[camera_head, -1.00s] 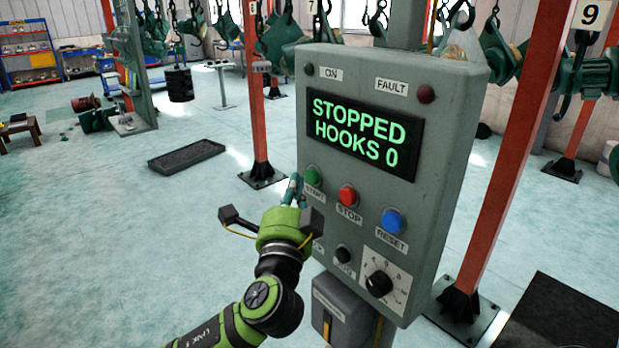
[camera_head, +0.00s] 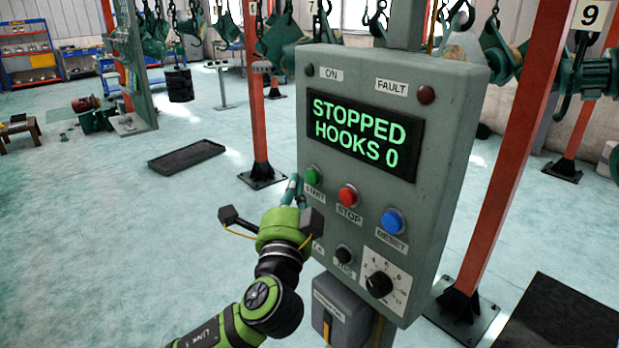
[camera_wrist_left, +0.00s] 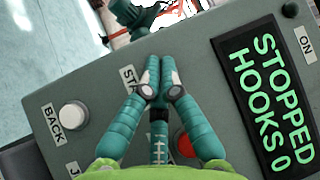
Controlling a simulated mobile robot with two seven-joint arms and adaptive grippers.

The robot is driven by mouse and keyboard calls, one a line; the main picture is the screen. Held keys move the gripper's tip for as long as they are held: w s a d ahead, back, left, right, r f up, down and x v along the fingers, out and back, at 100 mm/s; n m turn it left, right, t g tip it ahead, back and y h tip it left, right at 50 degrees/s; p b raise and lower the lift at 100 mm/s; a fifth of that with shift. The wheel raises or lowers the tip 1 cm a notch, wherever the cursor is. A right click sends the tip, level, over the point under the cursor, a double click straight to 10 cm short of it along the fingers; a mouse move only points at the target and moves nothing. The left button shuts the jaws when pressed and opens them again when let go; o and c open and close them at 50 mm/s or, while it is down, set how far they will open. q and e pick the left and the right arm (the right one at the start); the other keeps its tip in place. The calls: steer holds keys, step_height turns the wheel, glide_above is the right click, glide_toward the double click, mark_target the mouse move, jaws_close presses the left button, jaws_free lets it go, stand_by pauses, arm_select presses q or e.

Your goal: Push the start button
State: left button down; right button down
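The green start button (camera_head: 312,174) is on the front of a grey control box (camera_head: 440,135), above its START label. My left gripper (camera_head: 293,187) is just left of and below the button in the head view. In the left wrist view its teal fingers (camera_wrist_left: 161,62) are together with nothing visible between them. They hide the start button there and cover part of its label (camera_wrist_left: 128,78). Whether the fingertips touch the button cannot be told. The display (camera_head: 364,135) reads STOPPED, HOOKS 0. My right gripper is not in view.
The red stop button (camera_head: 348,195), blue reset button (camera_head: 392,221), a black button (camera_head: 343,254) and a rotary knob (camera_head: 379,284) are close by on the box. The white back button (camera_wrist_left: 74,115) shows in the wrist view. Red posts (camera_head: 512,150) stand behind; floor at left is open.

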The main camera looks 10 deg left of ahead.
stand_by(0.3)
arm_select(q)
steer(key=shift+w+d, duration=0.3)
steer(key=shift+w, duration=0.05)
